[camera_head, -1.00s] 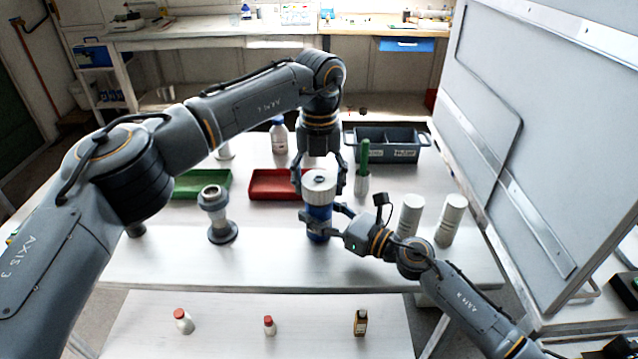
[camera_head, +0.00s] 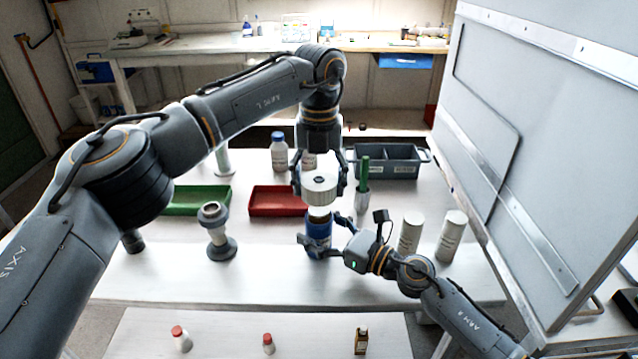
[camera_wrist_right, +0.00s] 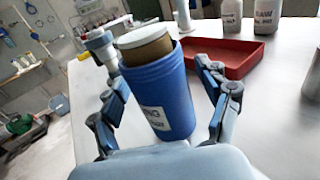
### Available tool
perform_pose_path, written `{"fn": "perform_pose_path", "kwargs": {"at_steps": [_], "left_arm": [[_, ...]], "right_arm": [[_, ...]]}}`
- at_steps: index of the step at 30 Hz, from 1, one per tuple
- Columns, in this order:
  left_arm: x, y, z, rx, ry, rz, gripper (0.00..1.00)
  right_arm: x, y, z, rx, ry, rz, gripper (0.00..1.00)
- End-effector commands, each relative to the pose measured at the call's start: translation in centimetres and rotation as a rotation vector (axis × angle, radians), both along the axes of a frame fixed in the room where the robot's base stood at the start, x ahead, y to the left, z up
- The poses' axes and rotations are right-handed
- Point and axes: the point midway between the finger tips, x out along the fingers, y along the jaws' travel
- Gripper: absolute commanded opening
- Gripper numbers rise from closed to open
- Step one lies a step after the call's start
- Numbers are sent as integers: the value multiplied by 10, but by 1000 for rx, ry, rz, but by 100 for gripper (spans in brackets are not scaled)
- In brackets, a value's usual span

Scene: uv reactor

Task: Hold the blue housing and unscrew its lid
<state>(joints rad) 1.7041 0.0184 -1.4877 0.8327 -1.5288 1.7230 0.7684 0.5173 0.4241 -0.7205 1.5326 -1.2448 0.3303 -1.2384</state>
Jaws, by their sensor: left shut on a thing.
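The blue housing (camera_head: 319,238) stands on the white table and also shows in the right wrist view (camera_wrist_right: 160,95). A tan cylinder with a white top (camera_wrist_right: 145,45) sticks up out of its mouth. My left gripper (camera_head: 319,190) is shut on the white lid (camera_head: 319,182), holding it above the housing and cylinder, off the housing. My right gripper (camera_head: 325,232) has its fingers on either side of the housing. In the right wrist view (camera_wrist_right: 168,105) the fingers stand apart, with a clear gap on the right side, so it looks open.
A red tray (camera_head: 277,201) and a green tray (camera_head: 200,200) lie behind left. A flanged grey fitting (camera_head: 218,232) stands left. Two white canisters (camera_head: 410,232) stand right, near my right arm. A green-handled tool (camera_head: 363,178) stands close to my left gripper. A grey panel (camera_head: 560,150) bounds the right.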

Motion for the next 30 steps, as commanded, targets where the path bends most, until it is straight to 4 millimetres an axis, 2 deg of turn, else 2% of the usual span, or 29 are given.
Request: {"fn": "perform_pose_path", "kwargs": {"at_steps": [7,11,24,30], "left_arm": [[0,0,0,0,0,0,27],[0,0,0,0,0,0,27],[0,0,0,0,0,0,27],[0,0,0,0,0,0,27]], "right_arm": [[-1,-1,0,0,0,0,77],[-7,-11,-1,-1,1,-2,77],[-58,-80,-2,-1,3,-1,77],[-69,-95,-1,0,1,0,77]]}}
